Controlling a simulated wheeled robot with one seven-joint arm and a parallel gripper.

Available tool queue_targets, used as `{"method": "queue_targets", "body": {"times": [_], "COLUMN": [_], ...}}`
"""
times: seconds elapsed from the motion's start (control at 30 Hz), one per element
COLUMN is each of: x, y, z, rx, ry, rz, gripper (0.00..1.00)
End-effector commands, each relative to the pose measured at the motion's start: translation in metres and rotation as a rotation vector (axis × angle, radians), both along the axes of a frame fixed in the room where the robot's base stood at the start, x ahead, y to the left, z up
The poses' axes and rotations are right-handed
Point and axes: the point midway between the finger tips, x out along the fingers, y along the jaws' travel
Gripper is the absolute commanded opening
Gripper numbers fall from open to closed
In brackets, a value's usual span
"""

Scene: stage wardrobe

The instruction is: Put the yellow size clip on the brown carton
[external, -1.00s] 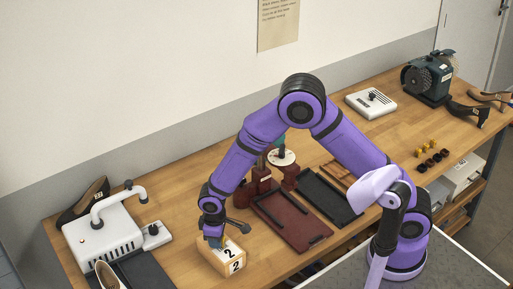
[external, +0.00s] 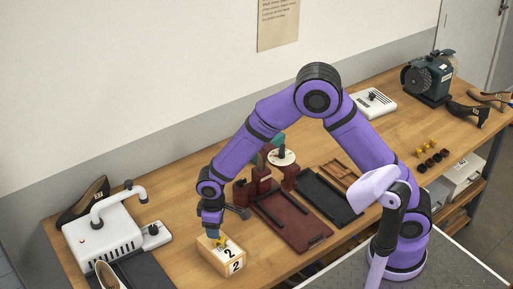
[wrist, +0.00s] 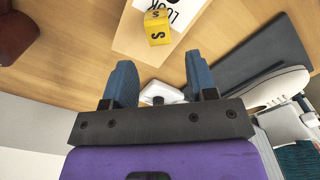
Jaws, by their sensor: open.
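The brown carton (external: 208,257) stands at the front left of the bench, with white labels marked 2. The yellow size clip (external: 219,242) rests on the carton's top, partly beside the white label. In the wrist view the clip (wrist: 158,27), marked S, sits on the carton's top face (wrist: 131,36) beside the label. My gripper (external: 213,234) is just above the carton and the clip. In the wrist view its blue fingers (wrist: 159,58) are spread, with nothing between them, and the clip is beyond the fingertips.
A white machine (external: 105,243) with a curved pipe stands left of the carton. Dark red (external: 290,222) and black (external: 328,198) boards lie to the right. Several yellow clips (external: 426,145) and dark clips (external: 432,159) lie at the far right.

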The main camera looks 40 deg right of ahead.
Motion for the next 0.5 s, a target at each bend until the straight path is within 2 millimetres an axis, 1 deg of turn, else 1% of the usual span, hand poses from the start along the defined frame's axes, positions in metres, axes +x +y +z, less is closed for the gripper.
{"method": "queue_targets", "body": {"times": [0.03, 0.2, 0.3, 0.5], "x": [0.000, 0.000, 0.000, 0.000], "y": [0.000, 0.000, 0.000, 0.000], "z": [0.012, 0.040, 0.051, 0.061], "rx": [0.003, 0.001, 0.001, 0.000], "ry": [-0.003, -0.001, -0.001, 0.000], "rz": [0.000, 0.000, 0.000, 0.000], "gripper": [0.52, 0.52, 0.52, 0.52]}}
